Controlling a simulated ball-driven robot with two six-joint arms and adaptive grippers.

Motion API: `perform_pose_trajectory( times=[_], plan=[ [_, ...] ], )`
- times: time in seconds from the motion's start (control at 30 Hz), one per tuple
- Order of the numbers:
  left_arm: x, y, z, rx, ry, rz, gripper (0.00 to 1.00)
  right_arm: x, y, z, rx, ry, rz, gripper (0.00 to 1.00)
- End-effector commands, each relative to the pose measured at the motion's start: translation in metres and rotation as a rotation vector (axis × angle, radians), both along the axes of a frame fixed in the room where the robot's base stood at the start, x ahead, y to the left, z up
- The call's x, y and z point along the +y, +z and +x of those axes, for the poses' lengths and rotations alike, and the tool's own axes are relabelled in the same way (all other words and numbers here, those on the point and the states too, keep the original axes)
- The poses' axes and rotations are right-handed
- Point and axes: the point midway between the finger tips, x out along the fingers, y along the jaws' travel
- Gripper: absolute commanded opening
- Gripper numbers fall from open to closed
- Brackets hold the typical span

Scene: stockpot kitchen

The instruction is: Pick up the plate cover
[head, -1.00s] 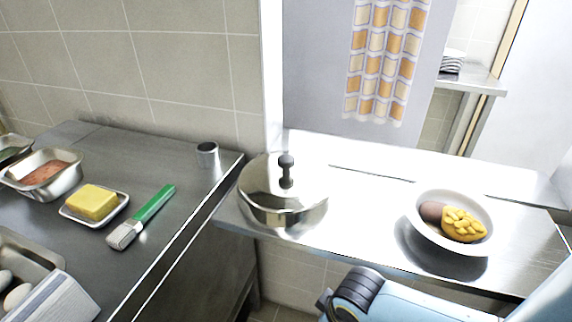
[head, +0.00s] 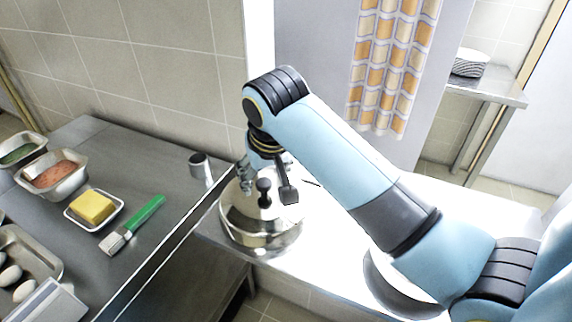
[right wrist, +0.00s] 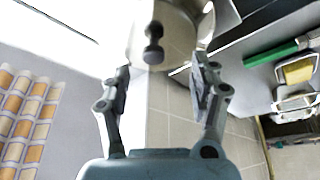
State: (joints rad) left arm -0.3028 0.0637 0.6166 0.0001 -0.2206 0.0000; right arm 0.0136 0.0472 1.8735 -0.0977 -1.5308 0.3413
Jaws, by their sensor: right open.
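The plate cover (head: 258,232) is a shiny metal dome with a black knob on top. It sits on the steel counter in the middle of the head view. It also shows at the top of the right wrist view (right wrist: 184,18), with its knob. My right gripper (head: 268,182) is open and empty, with its fingers spread around the knob's area in the head view. In the right wrist view my right gripper (right wrist: 160,78) has the knob just beyond and between its fingertips, apparently not touching. My left gripper is out of view.
On the left counter are a green-handled brush (head: 146,214), a butter dish (head: 120,204), a small metal cup (head: 201,166) and several trays. A patterned towel (head: 392,70) hangs behind.

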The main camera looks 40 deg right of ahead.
Motion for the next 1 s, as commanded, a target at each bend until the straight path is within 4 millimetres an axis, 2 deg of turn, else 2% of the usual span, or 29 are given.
perform_pose_trajectory(
  times=[0.03, 0.13, 0.4, 0.57, 0.8, 1.0],
  plan=[
    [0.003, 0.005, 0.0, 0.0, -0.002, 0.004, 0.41, 0.001, 0.012, 0.01, -0.008, -0.02, 0.006, 0.62],
    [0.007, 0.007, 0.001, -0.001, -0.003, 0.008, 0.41, 0.0, 0.011, 0.021, -0.01, -0.042, 0.011, 0.62],
    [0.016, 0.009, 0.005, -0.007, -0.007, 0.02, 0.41, -0.007, -0.027, 0.036, -0.012, -0.044, 0.01, 0.62],
    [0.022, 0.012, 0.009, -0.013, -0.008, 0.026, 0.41, -0.01, -0.038, 0.04, -0.012, -0.044, 0.01, 0.62],
    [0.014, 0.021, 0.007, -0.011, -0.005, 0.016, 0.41, -0.018, -0.068, 0.052, -0.01, -0.044, 0.012, 0.62],
    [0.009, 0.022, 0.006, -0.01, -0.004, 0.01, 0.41, -0.02, -0.081, 0.056, -0.014, -0.044, 0.012, 0.62]
  ],
)
